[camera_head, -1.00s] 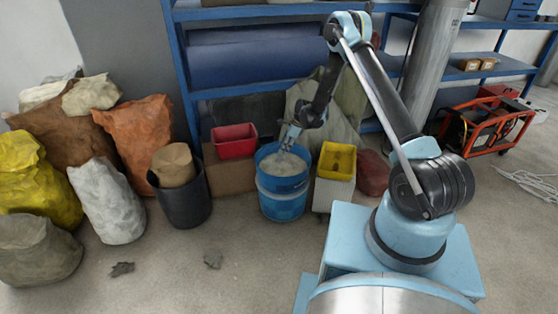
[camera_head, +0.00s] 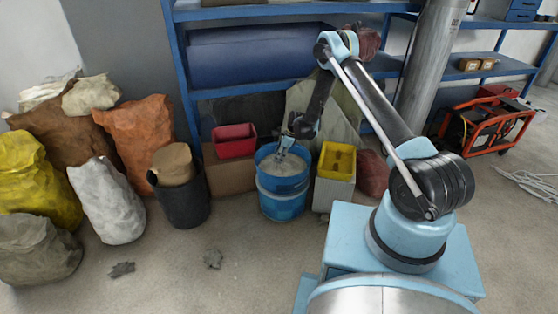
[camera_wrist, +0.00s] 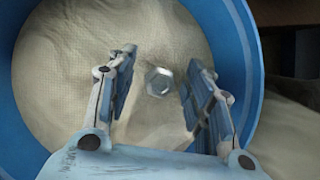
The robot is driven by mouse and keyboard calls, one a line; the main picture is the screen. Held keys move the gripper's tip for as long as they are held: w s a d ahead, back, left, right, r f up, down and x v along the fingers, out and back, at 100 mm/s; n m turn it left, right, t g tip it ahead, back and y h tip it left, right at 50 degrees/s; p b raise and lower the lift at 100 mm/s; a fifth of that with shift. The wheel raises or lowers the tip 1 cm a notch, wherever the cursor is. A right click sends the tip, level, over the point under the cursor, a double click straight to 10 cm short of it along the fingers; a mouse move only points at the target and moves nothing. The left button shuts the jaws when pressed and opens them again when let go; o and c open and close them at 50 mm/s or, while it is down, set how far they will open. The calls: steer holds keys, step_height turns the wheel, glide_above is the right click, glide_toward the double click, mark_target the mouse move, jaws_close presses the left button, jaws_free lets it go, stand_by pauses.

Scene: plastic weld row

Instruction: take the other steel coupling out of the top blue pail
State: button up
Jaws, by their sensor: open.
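The top blue pail (camera_head: 261,153) stands stacked on another blue pail (camera_head: 282,206) and holds a pale, sand-like fill. In the wrist view the pail's blue wall (camera_wrist: 252,70) rings the fill. A small grey steel coupling (camera_wrist: 159,81) with a hexagonal outline lies on the fill. My gripper (camera_head: 281,156) reaches down into the pail from above. In the wrist view my open gripper (camera_wrist: 160,75) has one finger on each side of the coupling, with gaps between. I cannot tell how far the fingertips are above it.
A red bin (camera_head: 234,141) on a brown box is left of the pails, and a yellow bin (camera_head: 337,161) on a pale block is right. A black bucket (camera_head: 182,205) and several sacks (camera_head: 107,205) stand further left. The floor in front is clear except for small scraps.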

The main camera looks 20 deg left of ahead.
steer(key=shift+c, duration=0.2)
jaws_close()
